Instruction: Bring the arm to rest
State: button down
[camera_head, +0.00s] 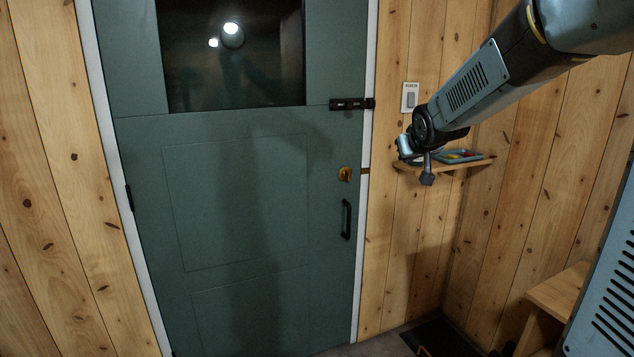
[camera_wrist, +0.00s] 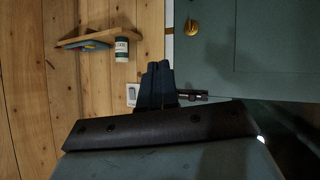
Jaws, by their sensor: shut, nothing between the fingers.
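My arm reaches in from the upper right of the head view. My gripper (camera_head: 427,178) hangs at its end in front of the small wall shelf (camera_head: 470,164), pointing down in the picture. The wrist view is turned over, and there the two dark fingers of the gripper (camera_wrist: 158,68) stand close together with nothing held. The green door (camera_head: 235,220) is to the left of the gripper and looks closed. Its brass knob (camera_head: 345,174), black pull handle (camera_head: 347,220) and black bolt (camera_head: 350,104) are clear of the gripper.
The shelf holds a blue tray (camera_head: 463,156) with coloured things; a white jar (camera_wrist: 122,50) stands beside it in the wrist view. A light switch (camera_head: 410,97) is on the wall above. A wooden bench (camera_head: 560,290) and a dark mat (camera_head: 440,335) are at lower right.

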jog(key=s+f+m+g, duration=0.1)
jog(key=s+f+g, duration=0.1)
jog(key=s, duration=1.5)
jog(key=s+f+g, duration=0.2)
jog(key=s+g, duration=0.1)
jog(key=s, duration=1.4)
jog(key=shift+d+f+m+g, duration=0.2)
jog(key=shift+m+g, duration=0.2)
jog(key=shift+s, duration=0.1)
